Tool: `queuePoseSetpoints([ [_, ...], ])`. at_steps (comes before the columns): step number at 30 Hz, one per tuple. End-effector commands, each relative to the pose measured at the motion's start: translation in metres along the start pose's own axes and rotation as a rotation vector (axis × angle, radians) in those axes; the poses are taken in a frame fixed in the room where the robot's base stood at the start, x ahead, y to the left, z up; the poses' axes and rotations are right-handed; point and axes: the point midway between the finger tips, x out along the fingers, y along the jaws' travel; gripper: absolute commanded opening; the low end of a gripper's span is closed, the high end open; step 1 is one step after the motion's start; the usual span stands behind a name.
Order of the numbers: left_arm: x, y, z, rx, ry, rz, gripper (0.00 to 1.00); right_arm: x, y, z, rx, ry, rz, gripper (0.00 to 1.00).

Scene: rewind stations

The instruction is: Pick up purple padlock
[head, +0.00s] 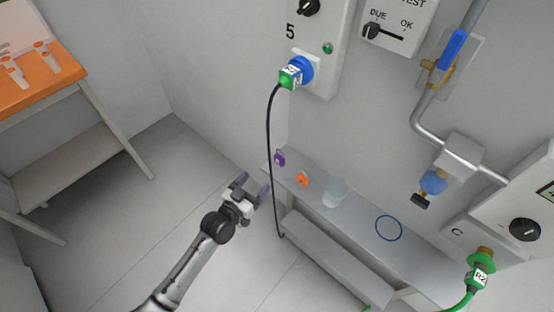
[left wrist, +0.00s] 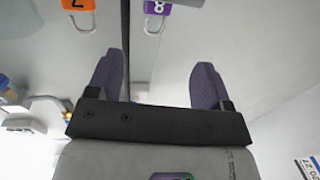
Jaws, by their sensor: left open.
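The purple padlock (head: 280,158) lies near the left end of the grey shelf (head: 350,218) against the wall. In the left wrist view the purple padlock (left wrist: 157,7) shows at the top edge, partly cut off, with its shackle and a white marking visible. My left gripper (head: 253,187) is open and empty, below and left of the padlock in the head view and apart from it. In the left wrist view my left gripper's spread fingers (left wrist: 157,72) point toward the padlock. My right gripper is not in view.
An orange padlock (head: 302,178), a clear cup (head: 335,193) and a blue ring (head: 389,228) are on the shelf. A black cable (head: 269,150) hangs from the green plug (head: 290,78) close by my left gripper. An orange-topped table (head: 60,85) stands at left.

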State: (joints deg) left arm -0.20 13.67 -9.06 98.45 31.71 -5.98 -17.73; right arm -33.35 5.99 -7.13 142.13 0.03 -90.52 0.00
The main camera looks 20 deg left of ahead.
Motion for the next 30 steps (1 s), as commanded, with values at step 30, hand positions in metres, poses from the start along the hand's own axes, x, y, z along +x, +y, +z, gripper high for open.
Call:
queuePoseSetpoints([
  [30, 0.118, 0.003, -0.001, 0.004, -0.002, 0.001, 0.73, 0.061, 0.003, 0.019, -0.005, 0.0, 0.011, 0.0],
])
